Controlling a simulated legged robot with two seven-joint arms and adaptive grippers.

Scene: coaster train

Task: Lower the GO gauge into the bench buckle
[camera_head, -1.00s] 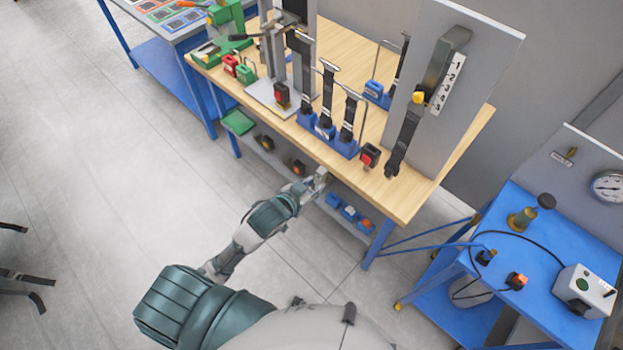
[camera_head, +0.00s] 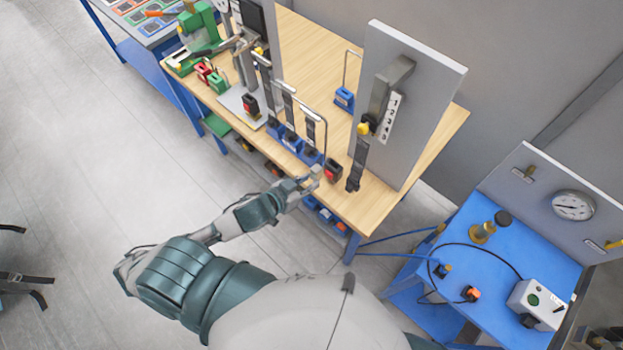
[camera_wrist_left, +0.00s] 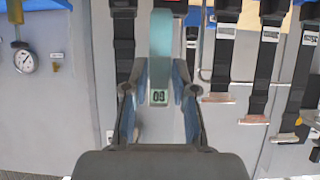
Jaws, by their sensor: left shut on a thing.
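The GO gauge (camera_wrist_left: 160,45) is a pale teal bar with a small label reading GO upside down, in the left wrist view. My left gripper (camera_wrist_left: 158,90) is shut on it, with one finger on each side. In the head view the left gripper (camera_head: 314,174) is at the bench's front edge. Just right of it, a black buckle with a red top (camera_head: 333,171) sits upright on the bench. The gauge looks apart from this buckle; its height above the bench is hard to judge. A sliver of red shows at the wrist view's top edge. My right gripper is not in view.
A blue rack (camera_head: 284,140) with black straps and metal tongues stands left of the buckle. A strap (camera_head: 357,165) hangs from the grey panel (camera_head: 430,100) close on the right. A blue table (camera_head: 470,235) stands farther right.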

